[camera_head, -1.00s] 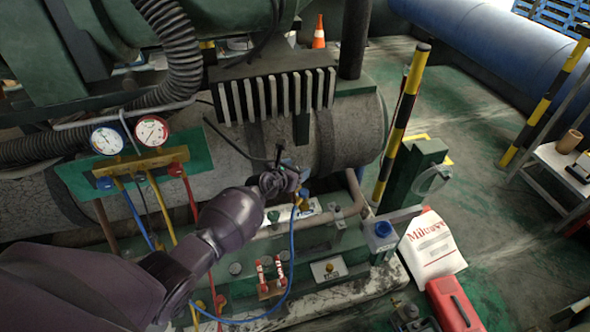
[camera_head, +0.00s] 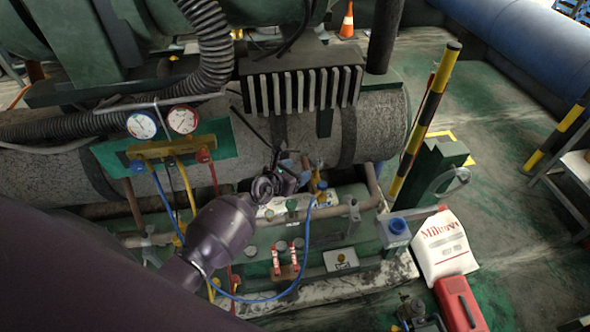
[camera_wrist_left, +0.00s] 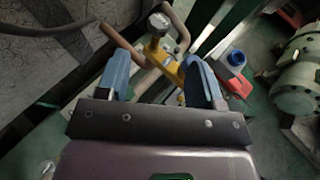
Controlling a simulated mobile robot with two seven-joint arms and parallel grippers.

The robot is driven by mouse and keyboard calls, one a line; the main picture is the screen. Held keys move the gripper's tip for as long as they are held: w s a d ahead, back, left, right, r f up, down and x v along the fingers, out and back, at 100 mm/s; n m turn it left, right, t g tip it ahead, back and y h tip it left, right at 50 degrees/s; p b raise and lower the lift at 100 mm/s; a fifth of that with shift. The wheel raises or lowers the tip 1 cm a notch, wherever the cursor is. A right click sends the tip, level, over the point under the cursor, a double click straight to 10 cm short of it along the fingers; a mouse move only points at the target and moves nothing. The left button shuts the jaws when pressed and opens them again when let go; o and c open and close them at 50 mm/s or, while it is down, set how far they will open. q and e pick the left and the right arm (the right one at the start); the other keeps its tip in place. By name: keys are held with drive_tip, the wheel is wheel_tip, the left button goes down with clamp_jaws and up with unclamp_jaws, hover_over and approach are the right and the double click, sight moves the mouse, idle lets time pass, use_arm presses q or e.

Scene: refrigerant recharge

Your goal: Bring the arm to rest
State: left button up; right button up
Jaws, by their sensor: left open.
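My left arm (camera_head: 222,232) reaches in from the lower left. Its gripper (camera_head: 290,172) is in front of the grey cylinder, just left of a small yellow valve (camera_head: 318,182). In the left wrist view the two blue fingers (camera_wrist_left: 160,80) stand apart, open. The yellow valve with a small round gauge (camera_wrist_left: 160,22) shows beyond and between them; I see nothing gripped. Whether a finger touches the valve I cannot tell. My right gripper is not in view.
A gauge manifold (camera_head: 165,148) with blue, yellow and red hoses hangs left. Green floor (camera_head: 500,170) is open at right.

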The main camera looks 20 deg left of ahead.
use_arm(q)
drive_tip(key=shift+r, duration=0.1)
idle(0.6)
drive_tip(key=s+a+r+n+t+y, duration=0.1)
drive_tip(key=a+r+n+t+y, duration=0.3)
drive_tip(key=n, duration=0.8)
drive_tip(key=s+d+r+n+t, duration=0.1)
drive_tip(key=s+r+n, duration=0.1)
drive_tip(key=r+n, duration=0.65)
drive_tip(key=s+f+n+g, duration=0.2)
drive_tip(key=s+f+n, duration=0.3)
drive_tip(key=s, duration=0.3)
drive_tip(key=s+f+n+g+b, duration=0.1)
drive_tip(key=s+f+n+g, duration=0.1)
drive_tip(key=s+f+n, duration=0.4)
drive_tip(key=s+a+f+n+g+b, duration=0.1)
drive_tip(key=s+f+n, duration=0.4)
drive_tip(key=s, duration=0.6)
drive_tip(key=shift+f+n+g, duration=0.25)
drive_tip(key=shift+n+g, duration=0.35)
drive_tip(key=shift+n, duration=0.45)
drive_tip(key=shift+a, duration=0.1)
